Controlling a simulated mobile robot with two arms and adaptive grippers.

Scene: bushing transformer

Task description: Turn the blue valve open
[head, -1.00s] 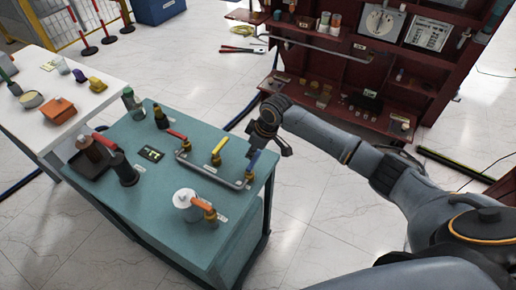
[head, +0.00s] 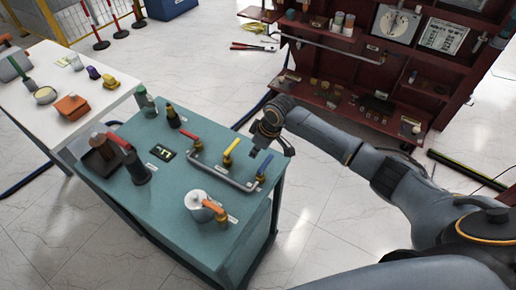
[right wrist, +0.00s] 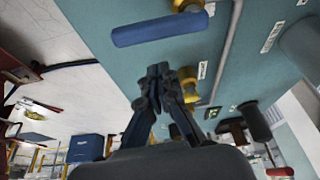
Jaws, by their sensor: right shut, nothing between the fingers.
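The blue valve (head: 265,167) has a blue lever on a brass body at the right end of the grey pipe (head: 222,177) on the teal table (head: 180,235). Its lever slants towards the table's far right edge. In the right wrist view the blue lever (right wrist: 160,28) lies near the top, just beyond my fingertips. My right gripper (head: 271,152) is beside the lever's far end, at the table's right edge. In the wrist view its fingers (right wrist: 158,70) are shut and empty, with a visible gap to the lever. My left gripper is not in view.
A yellow valve (head: 231,151) and a red valve (head: 195,142) sit along the same pipe. An orange-handled valve (head: 213,208) with a white-topped canister (head: 196,200) stands nearer the front. A dark red workbench (head: 340,90) stands behind.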

